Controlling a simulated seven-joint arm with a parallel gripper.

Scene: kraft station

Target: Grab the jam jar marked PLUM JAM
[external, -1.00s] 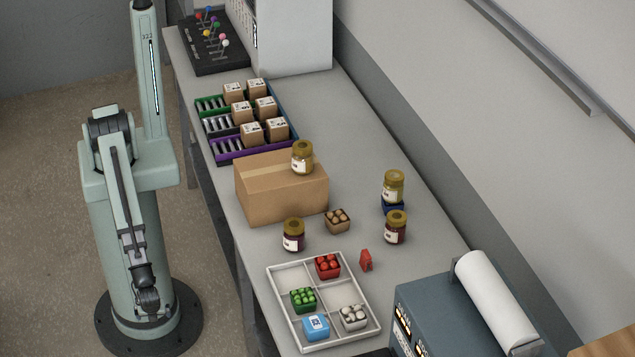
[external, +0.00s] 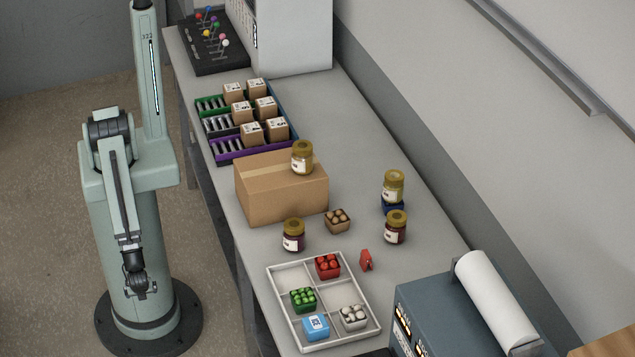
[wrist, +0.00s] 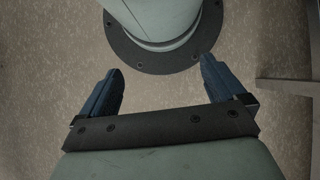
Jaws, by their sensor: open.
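Several jam jars with gold lids and white labels stand at the bench; the label words are too small to read. One dark-filled jar (external: 293,236) stands on the bench in front of the cardboard box. Another dark jar (external: 396,228) stands at the right. A paler jar (external: 302,158) sits on the cardboard box, and another pale jar (external: 393,187) sits on a small blue stand (external: 394,207). My gripper (external: 138,288) hangs beside my base, off the bench and left of all jars. In the wrist view its fingers (wrist: 154,85) are apart with nothing between them.
A cardboard box (external: 262,200) stands on the bench (external: 350,130). A divided white tray (external: 283,322) holds small punnets. A brown punnet (external: 338,222) and a red item (external: 366,260) stand between the jars. A blue-grey machine (external: 450,315) stands front right.

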